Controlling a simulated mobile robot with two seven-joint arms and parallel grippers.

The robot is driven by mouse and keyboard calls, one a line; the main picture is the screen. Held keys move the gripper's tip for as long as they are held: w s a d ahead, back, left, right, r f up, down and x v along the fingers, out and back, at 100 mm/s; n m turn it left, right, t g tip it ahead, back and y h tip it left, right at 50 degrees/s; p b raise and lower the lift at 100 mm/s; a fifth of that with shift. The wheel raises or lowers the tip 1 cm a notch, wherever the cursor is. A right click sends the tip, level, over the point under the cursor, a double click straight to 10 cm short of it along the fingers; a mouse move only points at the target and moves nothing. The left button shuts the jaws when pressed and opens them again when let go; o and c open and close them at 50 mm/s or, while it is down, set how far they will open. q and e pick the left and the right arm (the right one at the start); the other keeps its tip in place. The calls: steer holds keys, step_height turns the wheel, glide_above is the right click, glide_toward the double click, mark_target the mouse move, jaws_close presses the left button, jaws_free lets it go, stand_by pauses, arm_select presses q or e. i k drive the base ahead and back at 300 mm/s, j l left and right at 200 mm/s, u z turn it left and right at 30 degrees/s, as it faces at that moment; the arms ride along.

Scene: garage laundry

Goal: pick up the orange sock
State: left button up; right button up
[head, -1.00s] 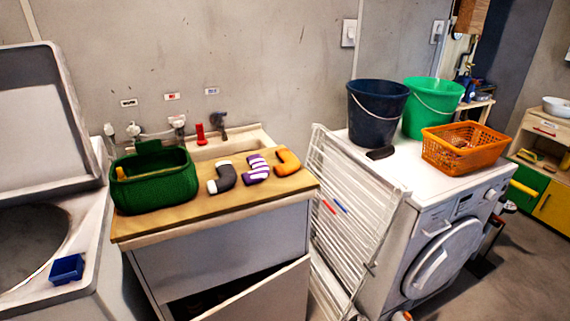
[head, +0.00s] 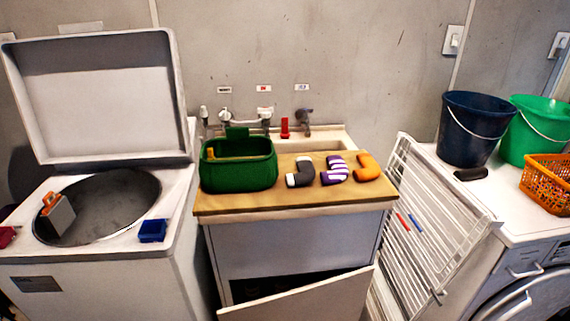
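The orange sock (head: 367,167) lies on the wooden counter (head: 240,202) in front of the sink, at the right end of a row of socks. A purple and white striped sock (head: 337,169) lies just left of it. A dark grey sock with a white end (head: 303,172) lies further left. Neither of my grippers shows in the head view, and nothing covers the orange sock.
A green basket (head: 238,170) stands at the counter's left. An open top-loading washer (head: 185,215) is on the left. A folded white drying rack (head: 425,215) leans right of the counter. The cabinet door (head: 300,298) below hangs open.

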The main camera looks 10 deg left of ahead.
mark_target(372, 170)
steer(key=l+u, duration=0.1)
steer(key=u, duration=0.55)
steer(key=l+u, duration=0.75)
steer(key=k+l+u, duration=0.1)
steer(key=l, duration=0.2)
steer(key=k+l, duration=0.1)
steer(key=l, duration=0.2)
steer(key=k+l+u, duration=0.15)
steer(key=i+l, duration=0.05)
steer(key=l, duration=0.05)
